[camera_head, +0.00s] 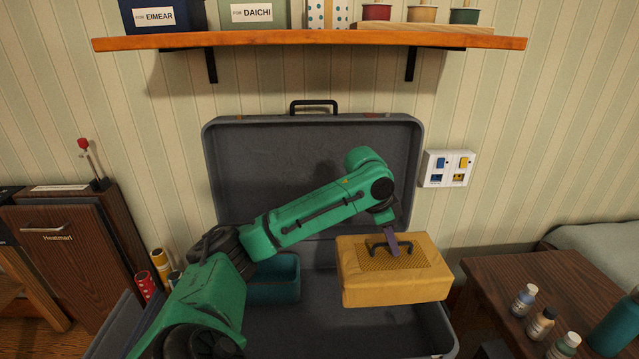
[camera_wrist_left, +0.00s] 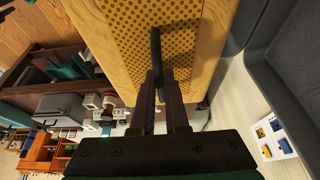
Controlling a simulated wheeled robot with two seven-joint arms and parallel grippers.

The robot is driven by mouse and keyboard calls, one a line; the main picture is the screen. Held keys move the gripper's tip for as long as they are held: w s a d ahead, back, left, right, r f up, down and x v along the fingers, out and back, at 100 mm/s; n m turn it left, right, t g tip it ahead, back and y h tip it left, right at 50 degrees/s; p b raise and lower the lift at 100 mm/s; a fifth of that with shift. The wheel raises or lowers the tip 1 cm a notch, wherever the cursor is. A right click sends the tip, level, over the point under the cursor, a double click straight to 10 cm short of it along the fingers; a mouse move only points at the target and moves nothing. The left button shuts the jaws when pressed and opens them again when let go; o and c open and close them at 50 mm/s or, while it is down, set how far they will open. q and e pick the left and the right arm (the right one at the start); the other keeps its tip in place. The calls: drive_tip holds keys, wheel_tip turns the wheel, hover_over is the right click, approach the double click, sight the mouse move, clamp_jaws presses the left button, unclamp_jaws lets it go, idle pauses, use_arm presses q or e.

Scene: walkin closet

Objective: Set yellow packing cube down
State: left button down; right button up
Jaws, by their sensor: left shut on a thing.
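The yellow packing cube (camera_head: 396,285) is a boxy yellow bag with a mesh panel and a dark handle on top. In the head view it is over the right part of the open grey suitcase (camera_head: 312,172). My left gripper (camera_head: 393,246) is shut on the cube's handle, reaching it from above. The left wrist view shows the two fingers (camera_wrist_left: 161,92) closing on the dark handle, with the cube (camera_wrist_left: 215,45) beyond. I cannot tell whether the cube's underside touches the suitcase floor. My right gripper is not in view.
A teal bin (camera_head: 274,279) sits inside the suitcase, left of the cube. A wooden table (camera_head: 505,290) with several small bottles stands at right. A shelf (camera_head: 310,38) with boxes hangs above the lid. The suitcase's front floor (camera_head: 330,335) looks bare.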

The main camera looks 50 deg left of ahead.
sight(348, 241)
use_arm(q)
drive_tip(key=a, duration=0.2)
drive_tip(key=a+r+b, duration=0.1)
drive_tip(key=a, duration=0.1)
drive_tip(key=a+r, duration=0.1)
drive_tip(key=a, duration=0.1)
drive_tip(key=shift+w+a, duration=0.1)
drive_tip(key=shift+a, duration=0.15)
wheel_tip(348, 241, down, 9)
drive_tip(key=b, duration=0.2)
drive_tip(key=shift+a+b, duration=0.1)
drive_tip(key=shift+b, duration=0.3)
wheel_tip(348, 241, down, 11)
drive_tip(key=b, duration=0.2)
drive_tip(key=shift+r, duration=0.2)
drive_tip(key=c, duration=0.9)
unclamp_jaws()
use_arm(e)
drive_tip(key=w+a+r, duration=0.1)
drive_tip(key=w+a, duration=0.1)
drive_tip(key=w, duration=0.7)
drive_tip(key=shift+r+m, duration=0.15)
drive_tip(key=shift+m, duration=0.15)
